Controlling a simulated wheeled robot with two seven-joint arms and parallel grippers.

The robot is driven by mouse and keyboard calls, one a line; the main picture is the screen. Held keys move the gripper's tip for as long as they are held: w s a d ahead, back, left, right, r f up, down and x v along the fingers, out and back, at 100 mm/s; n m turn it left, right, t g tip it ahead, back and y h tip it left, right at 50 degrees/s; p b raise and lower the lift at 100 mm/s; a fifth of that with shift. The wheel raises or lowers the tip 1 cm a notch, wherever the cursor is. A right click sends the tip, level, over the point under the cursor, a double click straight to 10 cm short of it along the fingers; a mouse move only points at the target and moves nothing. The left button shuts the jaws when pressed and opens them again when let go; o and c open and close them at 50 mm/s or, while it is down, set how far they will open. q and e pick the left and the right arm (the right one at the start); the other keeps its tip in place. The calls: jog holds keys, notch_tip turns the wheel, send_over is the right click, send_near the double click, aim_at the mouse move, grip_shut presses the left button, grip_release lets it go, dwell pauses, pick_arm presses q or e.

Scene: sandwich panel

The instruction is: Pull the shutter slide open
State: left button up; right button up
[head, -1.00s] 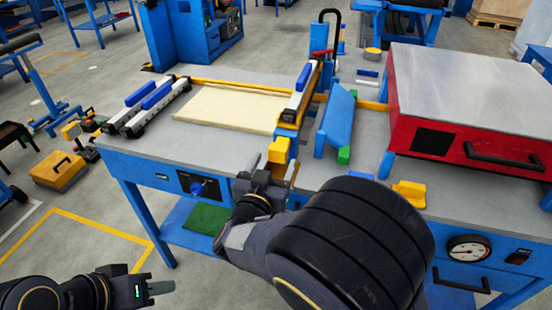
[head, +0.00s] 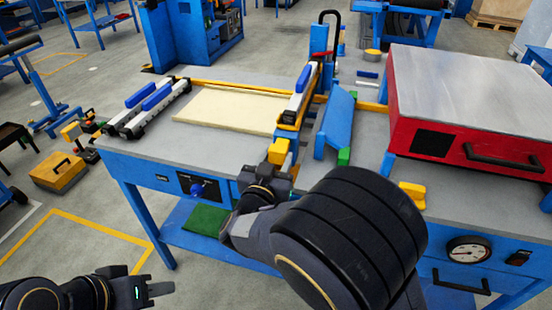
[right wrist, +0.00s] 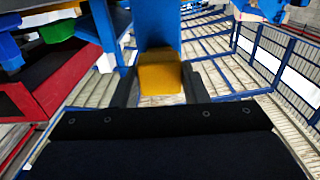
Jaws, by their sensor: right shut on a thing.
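The yellow block (head: 278,151) sits at the near end of a narrow blue and yellow rail assembly (head: 298,105) on the workbench; I take it for the shutter slide's handle. My right gripper (head: 280,163) is at this block, shut on it. In the right wrist view the yellow block (right wrist: 160,76) is between the two dark fingers, with a blue part (right wrist: 155,25) beyond it. My left gripper (head: 150,287) is low at the left, away from the bench; its finger gap is unclear.
A pale panel (head: 230,110) lies left of the rail, beside white bars with blue tops (head: 160,98). A slanted blue plate (head: 336,122) stands right of it. A red box (head: 400,95) with a grey top is further right. Open floor lies in front of the bench.

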aim_at(276, 159)
jog(key=shift+s, duration=0.15)
jog(key=shift+p+v, duration=0.45)
jog(key=shift+v, duration=1.85)
jog(key=o, duration=0.8)
jog(key=shift+o, duration=0.2)
jog(key=shift+a, duration=0.1)
jog(key=p+v, duration=0.1)
jog(key=v, duration=0.7)
jog(key=shift+s, duration=0.4)
jog(key=shift+a, duration=0.1)
